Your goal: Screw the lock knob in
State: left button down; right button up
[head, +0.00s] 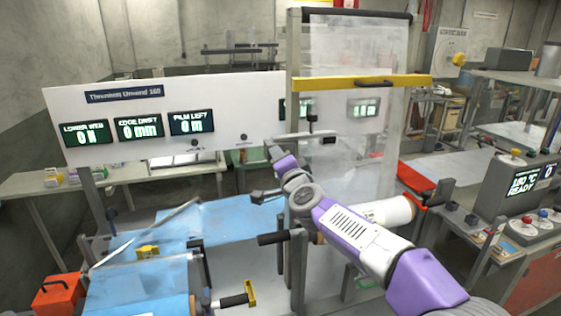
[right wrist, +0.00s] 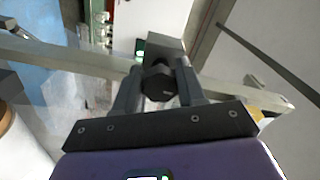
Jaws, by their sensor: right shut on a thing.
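My right gripper (right wrist: 158,78) is shut on a dark round knob (right wrist: 157,86), which I take to be the lock knob. The knob sits between the two fingers, against a grey block (right wrist: 166,45) beside a long grey bar (right wrist: 60,58). How deep the knob is seated cannot be told. In the head view the right gripper (head: 273,147) is beside the clear upright panel, at the end of my purple arm. The knob cannot be made out there. My left gripper is not in view.
A clear panel (head: 350,50) with a yellow crossbar (head: 365,82) stands behind my arm. A white roll (head: 388,211) lies close to my forearm. Blue film (head: 225,222) lies at left. A white board (head: 75,130) with displays stands behind. An orange box (head: 57,295) sits lower left.

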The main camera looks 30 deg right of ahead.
jog(key=shift+f, duration=0.1)
jog(key=o, duration=1.1)
jog(key=shift+c, duration=0.2)
jog(key=v, duration=0.7)
jog(key=shift+s, duration=0.3)
jog(key=shift+a, duration=0.1)
